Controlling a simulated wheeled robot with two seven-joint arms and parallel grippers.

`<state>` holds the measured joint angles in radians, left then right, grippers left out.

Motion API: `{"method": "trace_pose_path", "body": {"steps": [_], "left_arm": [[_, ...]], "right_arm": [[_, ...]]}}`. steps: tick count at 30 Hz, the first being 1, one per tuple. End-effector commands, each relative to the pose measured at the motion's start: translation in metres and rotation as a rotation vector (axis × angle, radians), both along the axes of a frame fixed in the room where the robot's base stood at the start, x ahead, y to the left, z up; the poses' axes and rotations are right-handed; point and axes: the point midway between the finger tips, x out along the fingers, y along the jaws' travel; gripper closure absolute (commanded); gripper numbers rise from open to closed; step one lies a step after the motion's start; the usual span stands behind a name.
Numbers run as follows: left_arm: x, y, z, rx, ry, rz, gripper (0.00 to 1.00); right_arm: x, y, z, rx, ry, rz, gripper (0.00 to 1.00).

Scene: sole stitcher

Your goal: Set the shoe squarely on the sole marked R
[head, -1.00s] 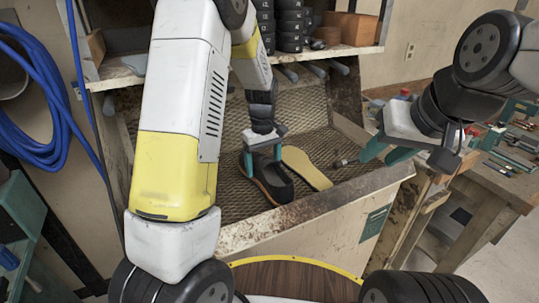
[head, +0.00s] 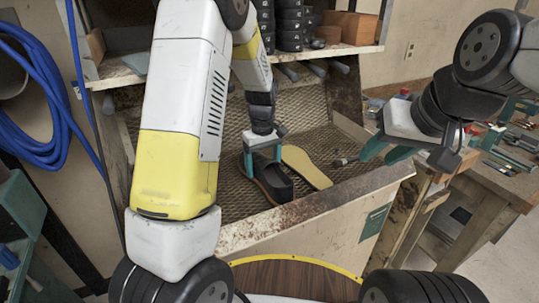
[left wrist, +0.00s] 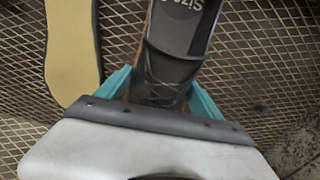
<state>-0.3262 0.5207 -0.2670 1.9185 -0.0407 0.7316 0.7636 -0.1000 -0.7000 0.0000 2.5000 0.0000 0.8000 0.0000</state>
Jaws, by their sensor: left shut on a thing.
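The dark shoe (head: 281,184) is at the mesh-floored bin, left of a tan sole (head: 308,169). My left gripper (head: 266,160) is shut on the shoe, its teal fingers on either side. In the left wrist view the shoe (left wrist: 178,30) lies between the fingers, with a "SIZ" label inside, and the sole (left wrist: 72,45) is at the left, apart from it. No letter shows on the visible sole. I cannot tell whether the shoe rests on anything or hangs just above the mesh. My right gripper (head: 386,154) has its teal fingers apart and is empty, at the bin's right edge.
The bin's worn front wall (head: 290,215) rises near the shoe. A shelf (head: 345,53) with stacked black parts is above. A small dark tool (head: 343,161) lies right of the sole. A cluttered bench (head: 505,165) stands at the right. The mesh floor (head: 305,125) behind is clear.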

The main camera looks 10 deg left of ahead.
Motion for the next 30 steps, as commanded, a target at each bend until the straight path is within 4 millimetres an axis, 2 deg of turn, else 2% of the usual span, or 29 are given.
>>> {"method": "trace_pose_path", "body": {"steps": [21,22,25,30], "left_arm": [[0.0001,0.0000,-0.0022,0.000,0.000,0.000,0.79],[0.0001,0.0000,-0.0021,-0.001,-0.001,0.000,0.18],[0.0001,0.0000,-0.0020,0.000,0.000,0.000,0.00],[-0.0002,0.0001,-0.0024,0.000,0.000,0.000,0.00]], "right_arm": [[0.0000,0.0000,0.0000,0.000,0.000,0.000,0.64],[0.0000,0.0000,0.0000,0.000,0.000,0.000,0.64],[0.0000,0.0000,0.0000,0.000,0.000,0.000,0.64],[0.0000,0.0000,0.0000,0.000,0.000,0.000,0.64]]}}
